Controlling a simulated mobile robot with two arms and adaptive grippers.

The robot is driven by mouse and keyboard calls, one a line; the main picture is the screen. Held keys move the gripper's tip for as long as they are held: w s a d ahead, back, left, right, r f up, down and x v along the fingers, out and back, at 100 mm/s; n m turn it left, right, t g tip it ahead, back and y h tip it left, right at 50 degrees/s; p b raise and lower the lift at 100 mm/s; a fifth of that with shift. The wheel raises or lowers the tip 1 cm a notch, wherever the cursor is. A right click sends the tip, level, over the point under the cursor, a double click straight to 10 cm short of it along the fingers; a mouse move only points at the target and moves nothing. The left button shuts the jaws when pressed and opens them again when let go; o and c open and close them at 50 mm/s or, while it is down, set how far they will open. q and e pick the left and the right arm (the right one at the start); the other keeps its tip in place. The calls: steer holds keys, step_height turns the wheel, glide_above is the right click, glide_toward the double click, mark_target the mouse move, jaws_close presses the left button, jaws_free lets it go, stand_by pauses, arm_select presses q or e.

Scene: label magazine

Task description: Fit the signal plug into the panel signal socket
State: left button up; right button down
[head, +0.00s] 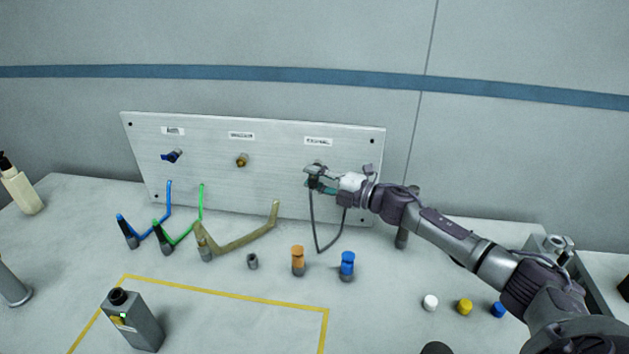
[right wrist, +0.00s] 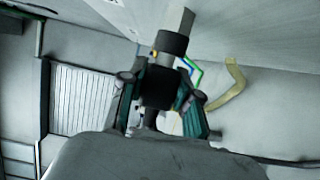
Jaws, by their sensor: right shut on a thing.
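The upright panel (head: 205,190) carries a blue fitting (head: 172,156), a brass fitting (head: 242,160) and, under the right label, a socket area mostly hidden by my right gripper (head: 317,181). In the head view this gripper is at the panel's face, shut on a dark plug (head: 313,170) with a dark cable (head: 314,230) looping down to the table. The right wrist view shows the black plug body (right wrist: 157,87) between the gripper's fingers (right wrist: 158,105). A black collar (right wrist: 173,43) and grey piece lie beyond it. I cannot tell whether the plug is seated. My left gripper is not in view.
Blue (head: 168,205), green (head: 201,205) and tan (head: 250,240) cables lie before the panel. Orange (head: 298,261) and blue (head: 347,266) capped pieces stand nearby. A grey bottle (head: 133,320) stands at front left by yellow tape. Small caps lie right.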

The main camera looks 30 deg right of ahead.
steer(key=shift+w+d, duration=0.3)
steer(key=shift+w, duration=0.15)
steer(key=shift+d+r, duration=0.1)
steer(key=c, duration=1.2)
jaws_free()
steer(key=shift+c, duration=0.2)
steer(key=o, duration=0.5)
steer(key=shift+w, duration=0.15)
steer(key=v, duration=1.2)
